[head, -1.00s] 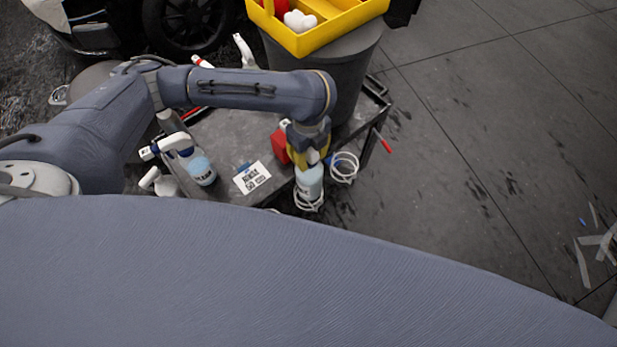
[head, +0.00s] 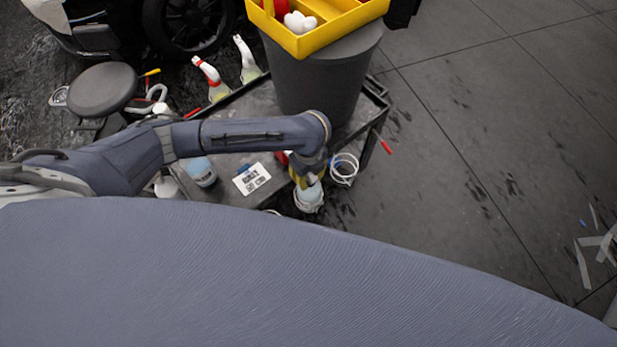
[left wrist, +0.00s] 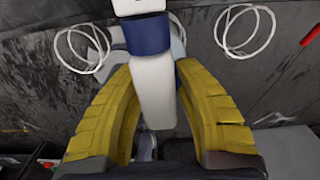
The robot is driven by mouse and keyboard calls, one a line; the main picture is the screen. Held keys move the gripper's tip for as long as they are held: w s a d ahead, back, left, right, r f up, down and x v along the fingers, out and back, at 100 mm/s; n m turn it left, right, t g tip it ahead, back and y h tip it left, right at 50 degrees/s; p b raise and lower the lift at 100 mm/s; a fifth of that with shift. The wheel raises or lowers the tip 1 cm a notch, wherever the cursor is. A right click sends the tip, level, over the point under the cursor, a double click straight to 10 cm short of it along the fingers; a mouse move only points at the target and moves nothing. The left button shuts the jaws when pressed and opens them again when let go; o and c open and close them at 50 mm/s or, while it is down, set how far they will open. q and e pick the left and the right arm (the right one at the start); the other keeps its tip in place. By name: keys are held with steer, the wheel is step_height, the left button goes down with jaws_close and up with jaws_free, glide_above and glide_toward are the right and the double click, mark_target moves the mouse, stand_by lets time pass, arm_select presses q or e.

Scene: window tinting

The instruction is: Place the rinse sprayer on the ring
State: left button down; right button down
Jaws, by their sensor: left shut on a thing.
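My left gripper (head: 308,180) points down at the front edge of the cart, shut on a sprayer. The sprayer's pale bottle (head: 309,198) shows below the fingers in the head view. In the left wrist view, its white head and blue collar (left wrist: 147,36) stand between my yellow fingers (left wrist: 158,110). The bottle overlaps a white ring at the cart edge. That ring is mostly hidden, so I cannot tell whether the bottle rests in it. Another white ring (head: 343,168) is empty, just to the right. My right gripper is not in view.
A bottle with blue liquid (head: 201,172) and a printed card (head: 252,179) are on the cart top (head: 240,135). A grey bin (head: 322,75) with a yellow tray (head: 330,28) stands behind. Two spray bottles stand at the cart's back edge. A red handle (head: 386,146) sticks out right.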

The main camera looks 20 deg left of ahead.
arm_select(q)
steer(key=shift+f, duration=0.75)
steer(key=c, duration=1)
jaws_free()
steer(key=shift+f, duration=0.1)
steer(key=shift+o, duration=0.2)
step_height(320, 180, up, 12)
steer(key=shift+r, duration=0.1)
